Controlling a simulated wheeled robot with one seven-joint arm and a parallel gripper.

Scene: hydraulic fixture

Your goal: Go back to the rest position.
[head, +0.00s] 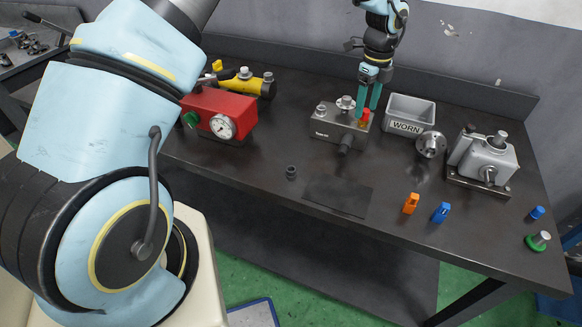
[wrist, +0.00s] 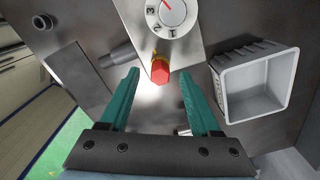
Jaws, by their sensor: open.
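My gripper (head: 369,97) is above the workbench, just over the right end of a grey metal block (head: 333,126). Its two teal fingers are apart in the wrist view (wrist: 160,92), with nothing held between them. A red hex cap (wrist: 160,72) on a brass fitting sits on the block's edge, beyond the fingertips in the wrist view. The same red cap (head: 365,115) shows close by the fingers in the head view. I cannot tell whether the fingers touch it. A dial with a red pointer (wrist: 172,12) is on top of the block.
A grey bin marked WORN (head: 410,109) stands right of the gripper. A red gauge unit (head: 219,112) is at left and a grey pump-like fixture (head: 485,160) at right. Orange (head: 411,203) and blue (head: 441,212) pieces stand near the front edge. A dark mat (head: 338,195) lies bare.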

